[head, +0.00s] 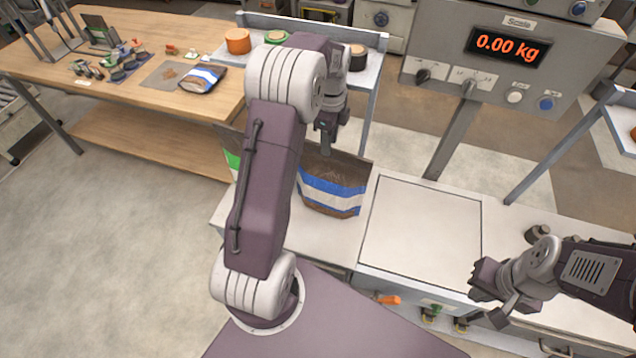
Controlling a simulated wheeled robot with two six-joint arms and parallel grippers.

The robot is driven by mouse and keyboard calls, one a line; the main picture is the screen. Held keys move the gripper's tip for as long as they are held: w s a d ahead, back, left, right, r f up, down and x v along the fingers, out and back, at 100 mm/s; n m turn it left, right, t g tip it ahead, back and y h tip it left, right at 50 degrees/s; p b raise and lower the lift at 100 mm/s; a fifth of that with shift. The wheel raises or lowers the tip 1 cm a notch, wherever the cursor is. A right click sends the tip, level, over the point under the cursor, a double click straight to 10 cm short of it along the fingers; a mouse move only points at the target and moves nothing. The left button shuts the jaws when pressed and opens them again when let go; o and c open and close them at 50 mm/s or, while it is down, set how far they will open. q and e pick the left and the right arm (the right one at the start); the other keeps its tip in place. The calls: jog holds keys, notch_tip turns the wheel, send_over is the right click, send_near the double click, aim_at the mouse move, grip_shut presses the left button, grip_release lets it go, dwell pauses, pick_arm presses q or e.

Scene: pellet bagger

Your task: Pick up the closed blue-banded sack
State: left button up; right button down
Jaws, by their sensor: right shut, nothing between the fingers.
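A brown sack with a white and blue band (333,190) stands on the white bench left of the scale plate. Its top edge is partly hidden by my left gripper. Another blue-banded sack (203,78) lies on the wooden table at the back left. My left gripper (326,142) points down at the top of the bench sack. Its fingers are seen too narrowly to tell open from shut. My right gripper (487,292) is shut and empty, low at the right, past the scale plate.
A green-banded sack (233,160) is partly hidden behind my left arm. The scale plate (422,225) is bare, and the scale display (510,47) reads 0.00 kg. A rack (262,70) with round tubs stands behind. An orange handle (388,299) sticks out at the bench front.

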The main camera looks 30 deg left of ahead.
aim_at(332, 156)
pick_arm(q)
jog(key=shift+d+f, duration=0.1)
jog(key=shift+d, duration=0.2)
jog(key=shift+w+d+f, duration=0.15)
jog(key=shift+d+f, duration=0.4)
jog(key=shift+f, duration=0.3)
jog(key=shift+a+f, duration=0.15)
jog(key=f+p, duration=0.1)
jog(key=f, duration=0.4)
jog(key=shift+a, duration=0.2)
jog(key=shift+d, duration=0.15)
grip_shut()
pick_arm(e)
jog(key=shift+w+d+r, duration=0.1)
jog(key=shift+d+r, duration=0.35)
jog(key=shift+r, duration=0.05)
